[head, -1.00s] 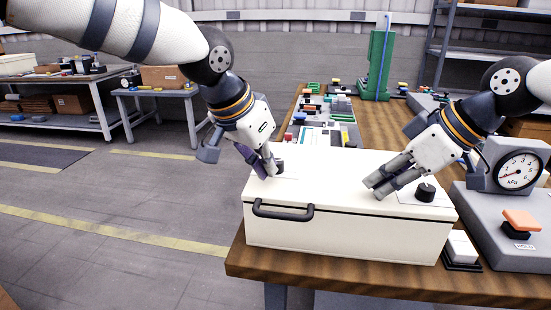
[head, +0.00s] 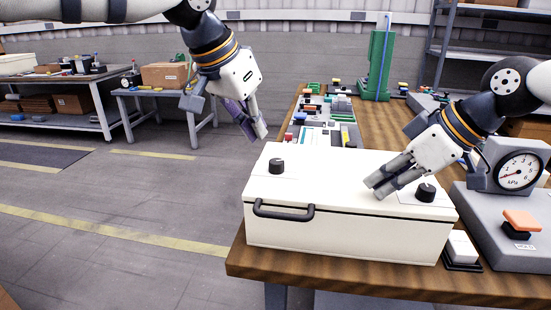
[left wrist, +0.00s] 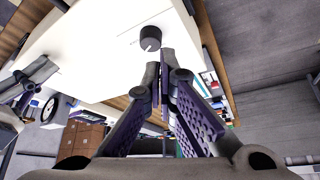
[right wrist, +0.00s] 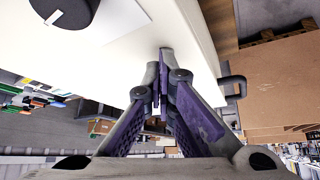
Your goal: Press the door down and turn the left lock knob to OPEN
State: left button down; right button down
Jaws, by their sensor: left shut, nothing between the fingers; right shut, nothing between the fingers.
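The white box with its door (head: 330,172) on top sits at the front of the wooden table, and the door looks closed. The left lock knob (head: 277,166) is black and stands free on the door's left end; it also shows in the left wrist view (left wrist: 152,38) with a white mark. The right knob (head: 425,192) is at the other end and shows in the right wrist view (right wrist: 66,10). My left gripper (head: 255,135) is shut, empty and raised above and behind the left knob. My right gripper (head: 374,188) is shut, its fingertips at the door surface left of the right knob.
A black handle (head: 283,211) sticks out from the box front. A gauge unit (head: 517,170) with an orange button (head: 522,219) and a white switch (head: 462,248) stand to the right. Small parts (head: 325,120) lie behind the box. Open floor lies to the left.

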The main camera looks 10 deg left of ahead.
aim_at(274, 179)
pick_arm(q)
notch_tip(274, 179, down, 7)
dwell(0.3)
jog(key=shift+w+d, duration=0.25)
jog(key=shift+d, duration=0.1)
dwell(0.7)
jog(key=shift+s+d, duration=0.15)
jog(key=shift+s+d+f, duration=0.1)
jog(key=shift+s+d, duration=0.25)
jog(key=shift+d, duration=0.4)
jog(key=shift+s, duration=0.2)
dwell(0.3)
jog(key=shift+s, duration=0.2)
notch_tip(274, 179, up, 6)
jog(key=shift+r, duration=0.15)
